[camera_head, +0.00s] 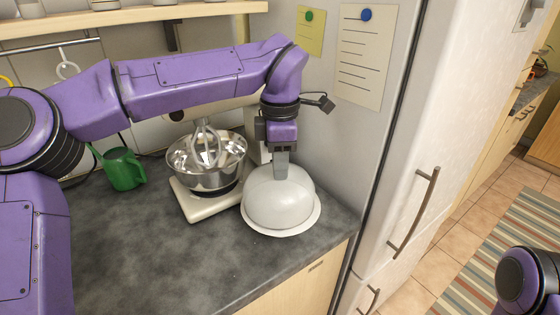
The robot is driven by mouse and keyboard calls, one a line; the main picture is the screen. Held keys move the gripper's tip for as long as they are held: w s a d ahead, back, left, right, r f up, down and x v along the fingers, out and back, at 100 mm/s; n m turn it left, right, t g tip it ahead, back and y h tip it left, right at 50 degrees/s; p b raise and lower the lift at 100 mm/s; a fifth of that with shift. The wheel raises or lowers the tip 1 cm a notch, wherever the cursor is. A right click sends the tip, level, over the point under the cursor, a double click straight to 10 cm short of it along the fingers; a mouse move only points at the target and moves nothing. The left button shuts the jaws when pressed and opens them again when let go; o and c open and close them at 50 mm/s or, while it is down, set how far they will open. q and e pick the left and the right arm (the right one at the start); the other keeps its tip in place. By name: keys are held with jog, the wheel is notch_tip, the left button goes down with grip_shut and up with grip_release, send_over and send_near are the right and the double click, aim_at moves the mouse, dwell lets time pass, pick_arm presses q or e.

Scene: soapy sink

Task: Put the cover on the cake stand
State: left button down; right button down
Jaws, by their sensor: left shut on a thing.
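The cover (279,199) is a pale grey dome in the head view. It is at the right end of the dark counter, over the white cake stand (281,231), whose rim shows around the dome's lower edge. My left gripper (281,172) comes down from above and is shut on the top of the cover. The gripper hides the cover's knob. I cannot tell whether the cover's edge touches the stand or hangs just above it. My right gripper is out of view; only part of my right arm shows at the lower right.
A stand mixer with a steel bowl (207,165) stands just left of the cover. A green watering can or jug (124,169) is farther left. The fridge (440,130) rises close on the right. The front of the counter (170,260) is clear.

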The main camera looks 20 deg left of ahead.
pick_arm(q)
jog(key=shift+w+f, duration=0.25)
jog(key=shift+w, duration=0.3)
jog(key=shift+s+d+r+p, duration=0.1)
jog(key=shift+s+r+p, duration=0.05)
jog(key=shift+p, duration=0.25)
jog(key=shift+w+f, duration=0.2)
jog(key=shift+w, duration=0.05)
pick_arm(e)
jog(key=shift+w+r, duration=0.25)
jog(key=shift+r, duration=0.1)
pick_arm(q)
jog(key=shift+s+r+p, duration=0.2)
jog(key=shift+s+p, duration=0.15)
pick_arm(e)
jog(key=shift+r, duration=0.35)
pick_arm(q)
jog(key=shift+f+p, duration=0.15)
jog(key=shift+p, duration=0.45)
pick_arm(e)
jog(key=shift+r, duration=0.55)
pick_arm(q)
jog(key=shift+c, duration=2)
grip_release()
